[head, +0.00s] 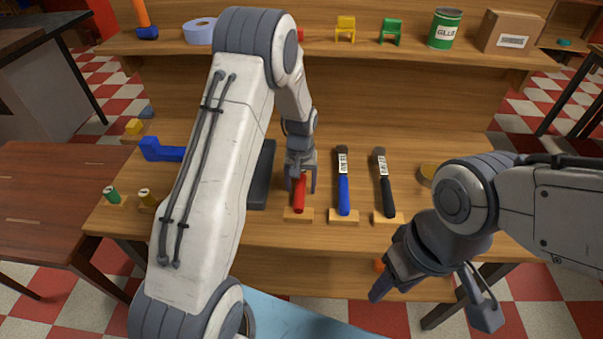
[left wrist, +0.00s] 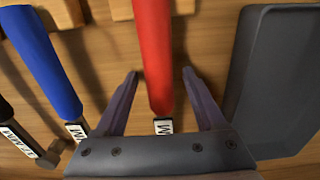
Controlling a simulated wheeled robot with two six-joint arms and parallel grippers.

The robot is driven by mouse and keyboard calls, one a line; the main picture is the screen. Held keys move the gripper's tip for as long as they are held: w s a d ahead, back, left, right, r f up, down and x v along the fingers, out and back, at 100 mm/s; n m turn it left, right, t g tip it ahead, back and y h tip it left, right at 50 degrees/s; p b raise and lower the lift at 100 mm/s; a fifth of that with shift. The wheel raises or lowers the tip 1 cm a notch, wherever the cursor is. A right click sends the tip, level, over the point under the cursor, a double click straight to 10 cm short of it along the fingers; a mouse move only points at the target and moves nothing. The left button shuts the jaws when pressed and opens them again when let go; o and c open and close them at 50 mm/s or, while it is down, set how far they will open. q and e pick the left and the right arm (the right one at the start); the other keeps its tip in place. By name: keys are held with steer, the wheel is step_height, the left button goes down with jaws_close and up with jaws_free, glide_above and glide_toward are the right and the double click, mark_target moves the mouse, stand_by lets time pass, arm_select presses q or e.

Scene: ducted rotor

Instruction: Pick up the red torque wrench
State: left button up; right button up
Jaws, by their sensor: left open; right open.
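The red torque wrench (head: 299,195) lies on a small wooden holder (head: 298,214) on the bench, its red handle toward the front. My left gripper (head: 301,183) is above it and open, with one finger on each side of the handle. In the left wrist view the red handle (left wrist: 154,55) runs between the two open fingers (left wrist: 158,85), apart from both. The wrench's far end is hidden behind the gripper. My right gripper (head: 432,302) is open and empty, in front of the bench at the lower right.
A blue wrench (head: 343,192) and a black wrench (head: 385,192) lie to the right on their own holders. A dark grey tray (left wrist: 285,75) is close beside my left gripper.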

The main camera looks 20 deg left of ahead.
arm_select(q)
jaws_close()
steer(key=shift+r, duration=0.1)
steer(key=shift+r, duration=0.1)
